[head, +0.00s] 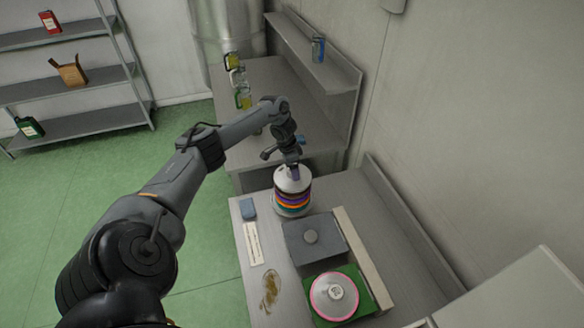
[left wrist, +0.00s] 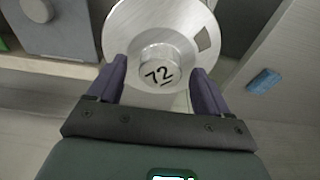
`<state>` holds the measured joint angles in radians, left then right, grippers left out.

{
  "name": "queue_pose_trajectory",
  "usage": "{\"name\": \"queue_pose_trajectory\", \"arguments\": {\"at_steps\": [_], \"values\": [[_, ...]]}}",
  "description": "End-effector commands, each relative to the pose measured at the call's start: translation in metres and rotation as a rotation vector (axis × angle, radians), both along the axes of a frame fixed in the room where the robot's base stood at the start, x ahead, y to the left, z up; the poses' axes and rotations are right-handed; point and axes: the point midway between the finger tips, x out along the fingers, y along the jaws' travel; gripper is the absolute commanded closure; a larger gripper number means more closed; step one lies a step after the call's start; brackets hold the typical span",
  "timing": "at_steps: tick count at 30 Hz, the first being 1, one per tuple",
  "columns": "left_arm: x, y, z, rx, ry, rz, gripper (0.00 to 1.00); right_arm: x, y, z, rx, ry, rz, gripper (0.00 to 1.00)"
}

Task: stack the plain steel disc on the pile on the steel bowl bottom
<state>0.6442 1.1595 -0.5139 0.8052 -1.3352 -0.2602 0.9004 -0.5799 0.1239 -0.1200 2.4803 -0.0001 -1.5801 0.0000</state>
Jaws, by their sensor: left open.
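A pile of coloured discs (head: 292,203) stands on the bench, with a plain steel disc (head: 291,181) on top. In the left wrist view the steel disc (left wrist: 188,28) fills the top middle, and its round knob (left wrist: 158,70) is marked 72. My left gripper (head: 293,173) is over the pile. Its purple fingers (left wrist: 160,85) are open, one on each side of the knob, with gaps between. I cannot make out the bowl bottom under the pile. My right gripper is out of view.
A grey box with a knob (head: 328,248) sits in front of the pile. Nearer is a green base (head: 377,296) with a pink-rimmed disc (head: 322,304). A blue block (head: 248,209), a paper strip (head: 252,243) and a brown smear (head: 270,287) lie left. The wall rises right.

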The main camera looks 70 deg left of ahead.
Motion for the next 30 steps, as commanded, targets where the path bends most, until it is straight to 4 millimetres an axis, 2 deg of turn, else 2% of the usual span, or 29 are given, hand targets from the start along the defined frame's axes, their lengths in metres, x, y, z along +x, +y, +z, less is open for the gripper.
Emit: {"name": "queue_pose_trajectory", "arguments": {"at_steps": [7, 13, 19, 24, 30], "values": [[-0.003, 0.002, 0.023, 0.003, -0.002, -0.001, 0.21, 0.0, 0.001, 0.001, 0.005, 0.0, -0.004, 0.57], [-0.008, 0.002, 0.057, 0.003, -0.002, -0.002, 0.21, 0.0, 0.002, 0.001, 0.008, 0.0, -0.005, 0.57], [-0.013, 0.002, 0.092, 0.003, -0.002, -0.001, 0.21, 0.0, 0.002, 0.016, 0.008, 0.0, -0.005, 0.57], [-0.015, 0.002, 0.104, 0.002, -0.001, 0.0, 0.21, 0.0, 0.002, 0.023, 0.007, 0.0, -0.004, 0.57], [-0.016, 0.001, 0.107, 0.001, -0.001, 0.0, 0.21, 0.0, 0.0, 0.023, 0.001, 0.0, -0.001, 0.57]]}}
